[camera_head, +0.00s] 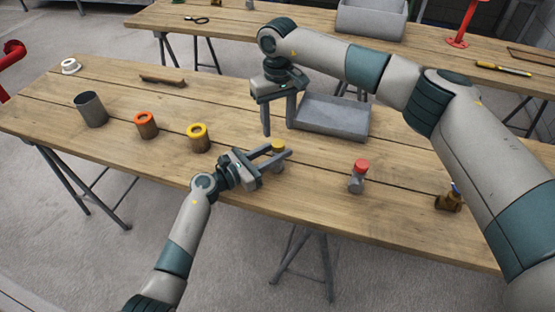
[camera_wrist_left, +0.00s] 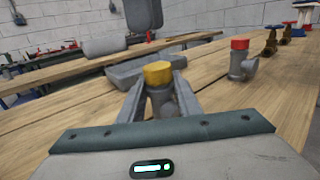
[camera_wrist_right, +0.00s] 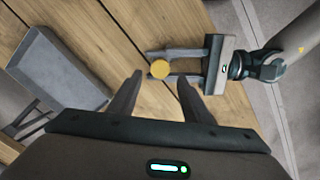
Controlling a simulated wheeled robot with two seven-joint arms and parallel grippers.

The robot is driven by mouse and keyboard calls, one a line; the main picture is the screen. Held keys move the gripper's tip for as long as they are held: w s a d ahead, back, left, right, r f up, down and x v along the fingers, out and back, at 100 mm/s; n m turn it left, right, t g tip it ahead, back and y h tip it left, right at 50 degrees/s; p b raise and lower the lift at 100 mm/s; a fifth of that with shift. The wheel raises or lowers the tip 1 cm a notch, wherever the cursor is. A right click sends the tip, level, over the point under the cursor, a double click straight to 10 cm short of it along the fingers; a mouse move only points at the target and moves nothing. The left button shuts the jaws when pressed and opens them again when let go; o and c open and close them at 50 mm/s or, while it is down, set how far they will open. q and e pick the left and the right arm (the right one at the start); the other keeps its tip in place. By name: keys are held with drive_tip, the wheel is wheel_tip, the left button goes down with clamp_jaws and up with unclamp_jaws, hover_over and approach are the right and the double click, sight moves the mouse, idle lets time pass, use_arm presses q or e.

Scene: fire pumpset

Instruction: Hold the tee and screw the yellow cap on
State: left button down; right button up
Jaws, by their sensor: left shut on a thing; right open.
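A grey tee (camera_head: 277,167) stands upright on the wooden table with a yellow cap (camera_head: 278,146) on its top. In the left wrist view the tee (camera_wrist_left: 163,103) and cap (camera_wrist_left: 158,73) are between the fingers. My left gripper (camera_head: 280,156) is shut on the tee, below the cap. Whether the cap is fully seated cannot be told. My right gripper (camera_head: 279,129) is open and empty, pointing down above the table and behind the cap. In the right wrist view the cap (camera_wrist_right: 159,69) shows between and beyond the open fingertips (camera_wrist_right: 160,80).
A grey tray (camera_head: 340,133) lies behind. A red-capped fitting (camera_head: 357,177) and a brass valve (camera_head: 449,201) stand to the right. Table between is clear.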

sight(278, 143)
drive_tip(key=shift+f, duration=3.15)
drive_tip(key=shift+c, duration=0.7)
drive_tip(key=c, duration=0.9)
drive_tip(key=o, duration=1.1)
drive_tip(key=shift+r, duration=2.25)
drive_tip(key=shift+c, duration=0.3)
